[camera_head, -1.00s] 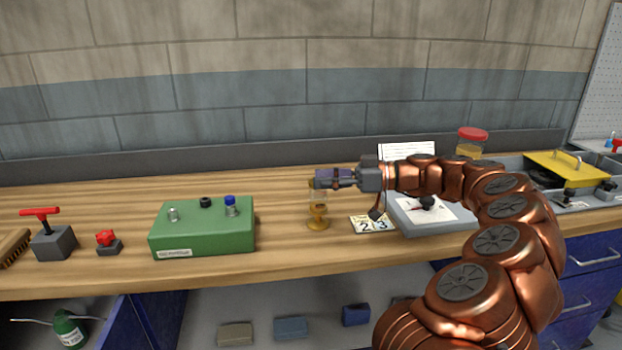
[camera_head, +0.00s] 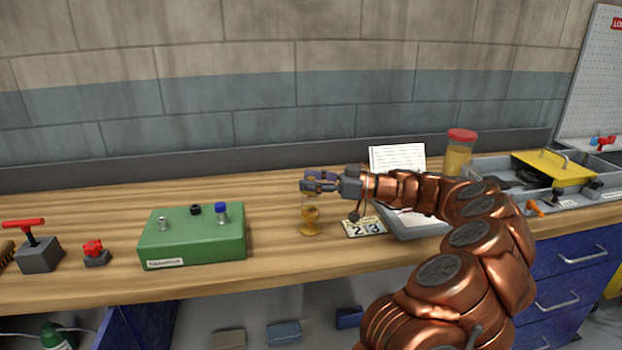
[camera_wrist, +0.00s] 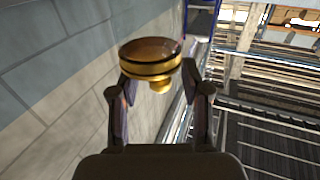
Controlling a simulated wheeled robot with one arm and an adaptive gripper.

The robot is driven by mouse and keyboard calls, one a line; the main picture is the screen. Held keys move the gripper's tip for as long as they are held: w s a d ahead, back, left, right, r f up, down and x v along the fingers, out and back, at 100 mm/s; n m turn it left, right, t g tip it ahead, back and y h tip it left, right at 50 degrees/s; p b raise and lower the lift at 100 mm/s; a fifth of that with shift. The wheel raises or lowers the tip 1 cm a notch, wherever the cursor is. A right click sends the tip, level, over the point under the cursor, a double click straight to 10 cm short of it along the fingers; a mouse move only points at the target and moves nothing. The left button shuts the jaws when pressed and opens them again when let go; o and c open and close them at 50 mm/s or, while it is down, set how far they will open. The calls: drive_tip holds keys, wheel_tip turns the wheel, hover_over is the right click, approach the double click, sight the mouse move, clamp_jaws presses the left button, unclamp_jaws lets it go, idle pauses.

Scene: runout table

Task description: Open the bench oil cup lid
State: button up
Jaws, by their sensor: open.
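The bench oil cup (camera_head: 310,219) is a small amber and brass cup standing on the wooden bench, right of the green box. My gripper (camera_head: 306,184) is level and points left, with its fingers at the top of the cup in the head view. They hide the cup's top, so I cannot tell how its lid stands. In the wrist view my gripper (camera_wrist: 155,85) is open. A brown round piece with a gold rim (camera_wrist: 150,62) and small gold knob shows between and beyond the fingertips. I cannot tell whether the fingers touch it.
The green box (camera_head: 192,238) with several knobs stands to the left. A number card (camera_head: 363,228) lies right of the cup. A red-lidded jar (camera_head: 459,155) and a grey tray with a yellow lid (camera_head: 552,168) are farther right. The wall runs behind the bench.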

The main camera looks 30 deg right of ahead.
drive_tip(key=shift+w+a, duration=0.1)
clamp_jaws()
idle(0.4)
